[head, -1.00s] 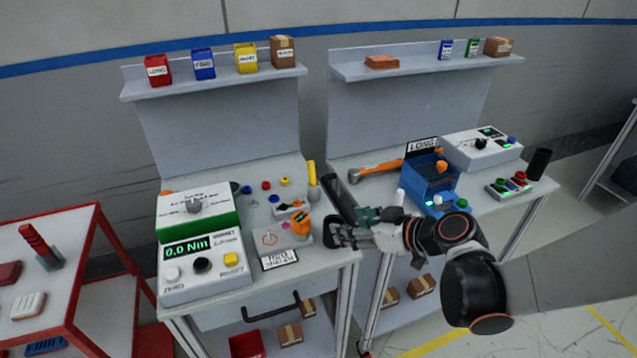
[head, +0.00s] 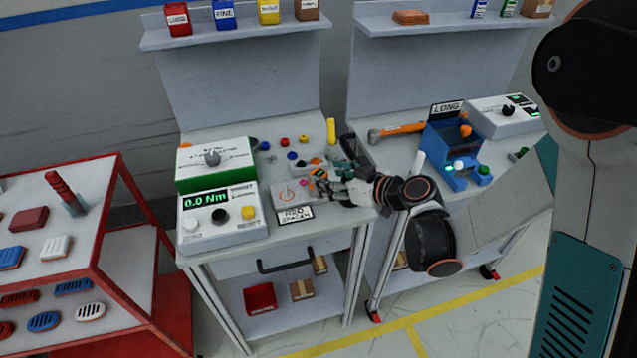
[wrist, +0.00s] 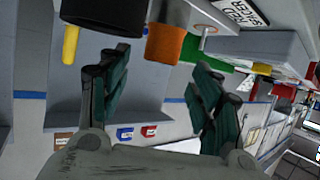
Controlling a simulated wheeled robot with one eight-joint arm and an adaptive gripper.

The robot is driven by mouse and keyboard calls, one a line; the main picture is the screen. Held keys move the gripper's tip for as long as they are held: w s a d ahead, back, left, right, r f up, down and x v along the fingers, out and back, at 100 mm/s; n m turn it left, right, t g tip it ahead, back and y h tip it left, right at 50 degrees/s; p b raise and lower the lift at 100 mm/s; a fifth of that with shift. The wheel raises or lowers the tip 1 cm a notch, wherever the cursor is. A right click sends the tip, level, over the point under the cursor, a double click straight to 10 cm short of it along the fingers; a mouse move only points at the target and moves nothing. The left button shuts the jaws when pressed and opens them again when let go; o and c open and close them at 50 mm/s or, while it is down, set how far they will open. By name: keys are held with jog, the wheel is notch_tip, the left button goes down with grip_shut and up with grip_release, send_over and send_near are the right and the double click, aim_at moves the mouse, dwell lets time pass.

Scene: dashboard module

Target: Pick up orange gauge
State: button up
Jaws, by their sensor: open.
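The orange gauge (head: 318,184) stands on the left bench beside a grey block with a white sign, partly hidden by my gripper in the head view. In the wrist view an orange cylinder with a grey upper part (wrist: 165,44), seemingly the gauge, shows between and just beyond my fingertips. My gripper (head: 333,180) comes from the right at bench height. Its teal fingers are spread apart with nothing held between them in the wrist view (wrist: 160,62). I cannot tell whether a finger touches the gauge.
The torque tester (head: 220,215) reading 0.0 Nm stands left of the gauge. The grey block (head: 287,195) with its sign (head: 296,214) is close by. A yellow cylinder (head: 331,130) and small coloured knobs are behind. A blue fixture (head: 440,155) stands on the right bench.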

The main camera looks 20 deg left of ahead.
aim_at(320, 175)
jog(key=b+x, duration=0.1)
jog(key=x, duration=0.1)
jog(key=b+x, duration=0.1)
jog(key=x, duration=0.1)
jog(key=shift+w+a+f, duration=0.1)
jog(key=shift+w+f, duration=0.05)
jog(key=shift+f, duration=0.25)
jog(key=shift+w+a, duration=0.2)
jog(key=shift+a, duration=0.1)
jog(key=c, duration=1.3)
